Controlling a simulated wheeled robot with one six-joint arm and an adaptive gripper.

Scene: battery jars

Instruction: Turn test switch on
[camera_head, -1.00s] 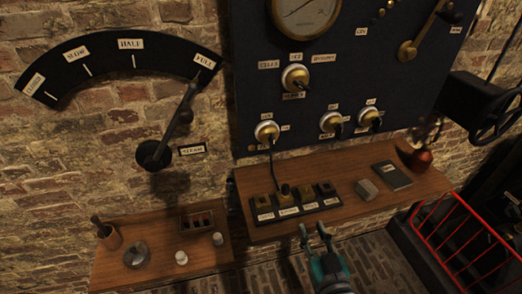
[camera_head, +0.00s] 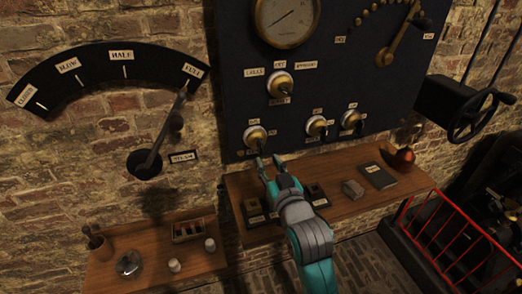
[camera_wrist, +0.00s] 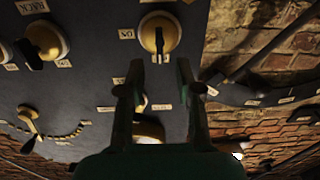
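Three brass switches with dark levers sit low on the dark panel: a left one (camera_head: 255,137), a middle one (camera_head: 317,126) and a right one (camera_head: 351,121). Their small labels are too blurred to tell which reads test. My gripper (camera_head: 268,162) is just below the left switch, its two fingers apart and empty. In the wrist view, my gripper (camera_wrist: 160,68) is open, and a brass switch (camera_wrist: 160,32) shows just past the fingertips, its dark lever lined up with the gap. I cannot tell whether they touch. Another brass knob (camera_wrist: 148,130) is partly hidden by the gripper.
A selector knob (camera_head: 281,84) is above the left switch. A red rail (camera_head: 455,235) stands at right.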

